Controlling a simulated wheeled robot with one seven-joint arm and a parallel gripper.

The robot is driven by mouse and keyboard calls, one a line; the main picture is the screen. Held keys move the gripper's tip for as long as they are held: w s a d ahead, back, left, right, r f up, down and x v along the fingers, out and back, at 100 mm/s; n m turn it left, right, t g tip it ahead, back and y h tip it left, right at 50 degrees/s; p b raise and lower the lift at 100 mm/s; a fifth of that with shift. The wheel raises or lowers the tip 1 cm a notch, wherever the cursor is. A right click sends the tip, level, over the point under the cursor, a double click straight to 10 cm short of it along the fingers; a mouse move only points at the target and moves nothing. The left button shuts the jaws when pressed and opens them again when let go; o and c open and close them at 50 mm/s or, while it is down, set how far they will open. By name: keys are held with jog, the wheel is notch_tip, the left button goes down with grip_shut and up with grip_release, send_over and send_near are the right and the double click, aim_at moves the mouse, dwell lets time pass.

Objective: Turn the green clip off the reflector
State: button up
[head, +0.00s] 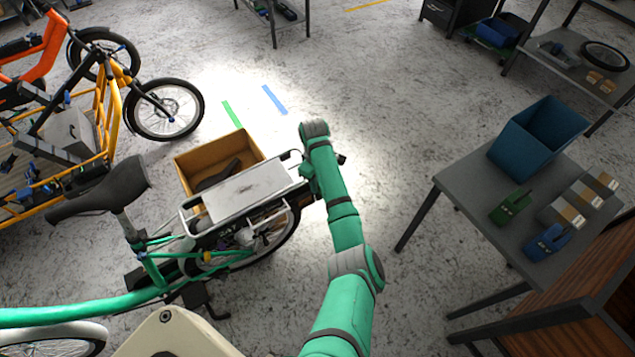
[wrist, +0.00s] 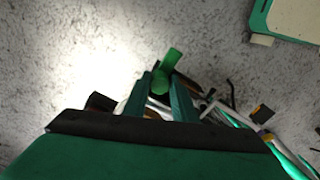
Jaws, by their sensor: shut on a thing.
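The green clip (wrist: 169,62) shows in the wrist view between and just beyond the fingertips of my gripper (wrist: 162,82). My gripper is shut on it. In the head view my arm reaches to the rear end of the green bike's silver rack (head: 243,190); my wrist hides most of the gripper there, and I cannot make out the clip. The reflector is not clearly visible in either view; the fingers and clip cover that spot. Bike parts (wrist: 215,108) show behind and to the right of the fingers.
A yellow-brown crate (head: 190,163) stands beyond the rack. An orange-yellow cargo bike (head: 115,105) is at the left. At the right, a grey table (head: 462,180) bears a blue bin (head: 535,135), a green item (head: 510,206) and a blue item (head: 547,242). The floor between is clear.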

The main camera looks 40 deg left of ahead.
jog(key=shift+w+d, duration=0.1)
jog(key=shift+d, duration=0.1)
jog(key=o, duration=1)
jog(key=shift+a+r, duration=0.1)
jog(key=shift+r, duration=0.35)
jog(key=r, duration=1)
jog(key=shift+a, duration=0.2)
jog(key=shift+f, duration=0.1)
